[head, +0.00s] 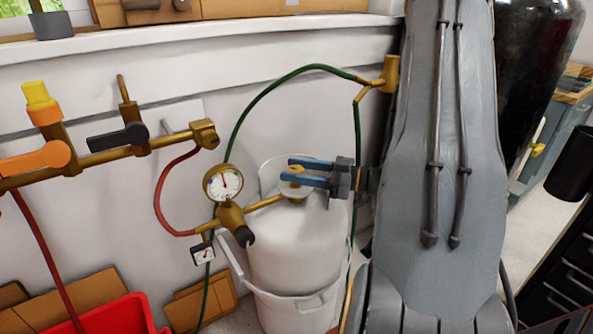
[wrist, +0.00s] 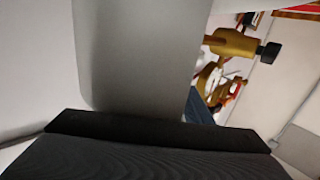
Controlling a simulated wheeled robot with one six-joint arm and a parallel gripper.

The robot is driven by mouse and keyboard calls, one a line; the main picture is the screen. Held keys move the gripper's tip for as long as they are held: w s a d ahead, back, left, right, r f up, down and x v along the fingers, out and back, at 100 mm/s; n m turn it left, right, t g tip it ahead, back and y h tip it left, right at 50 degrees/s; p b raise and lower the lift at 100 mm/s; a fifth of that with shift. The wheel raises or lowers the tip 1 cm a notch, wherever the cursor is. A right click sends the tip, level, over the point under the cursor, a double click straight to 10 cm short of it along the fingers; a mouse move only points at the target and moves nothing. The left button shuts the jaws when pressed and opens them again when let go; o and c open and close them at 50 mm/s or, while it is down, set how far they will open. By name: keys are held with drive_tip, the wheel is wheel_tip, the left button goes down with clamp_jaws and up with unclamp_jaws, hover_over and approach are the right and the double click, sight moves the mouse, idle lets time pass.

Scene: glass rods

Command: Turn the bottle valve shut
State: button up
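The white gas bottle (head: 292,245) stands upright by the wall in the head view. In the wrist view a blue finger (wrist: 198,107) shows beside brass parts; the knob cannot be made out clearly.
A brass regulator (head: 231,217) with a round gauge (head: 223,183) is close left of the valve. A green hose (head: 262,97) arches over the bottle, and a red hose (head: 160,200) hangs left. A brass manifold (head: 88,160) runs along the wall. A red bin (head: 115,318) stands lower left.

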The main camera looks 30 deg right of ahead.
drive_tip(key=c, duration=0.7)
drive_tip(key=shift+s+m+p, duration=0.1)
drive_tip(key=shift+m+p, duration=0.2)
drive_tip(key=shift+p, duration=0.05)
drive_tip(key=m+t+h+p, duration=0.1)
drive_tip(key=h, duration=0.1)
drive_tip(key=m+t+h+p, duration=0.1)
drive_tip(key=shift+a+r+m+t+h, duration=0.1)
drive_tip(key=shift+a+m+t+h, duration=0.05)
drive_tip(key=shift+m+t+h, duration=0.2)
drive_tip(key=m+t+h, duration=0.1)
drive_tip(key=m+h, duration=0.1)
drive_tip(key=h, duration=0.1)
drive_tip(key=m+t+h+p, duration=0.1)
drive_tip(key=m+h, duration=0.1)
drive_tip(key=h, duration=0.1)
drive_tip(key=shift+a+h+p, duration=0.1)
drive_tip(key=shift+h+p, duration=0.2)
drive_tip(key=shift+h, duration=0.05)
drive_tip(key=m+h, duration=0.3)
drive_tip(key=h, duration=0.1)
drive_tip(key=m+g+h, duration=0.1)
drive_tip(key=m+h, duration=0.2)
drive_tip(key=h, duration=0.2)
drive_tip(key=shift+a+g+p, duration=0.15)
drive_tip(key=shift+g+p, duration=0.1)
drive_tip(key=shift+p, duration=0.1)
drive_tip(key=shift+m+g+h, duration=2.8)
drive_tip(key=shift+m+h, duration=0.15)
drive_tip(key=shift+h, duration=0.65)
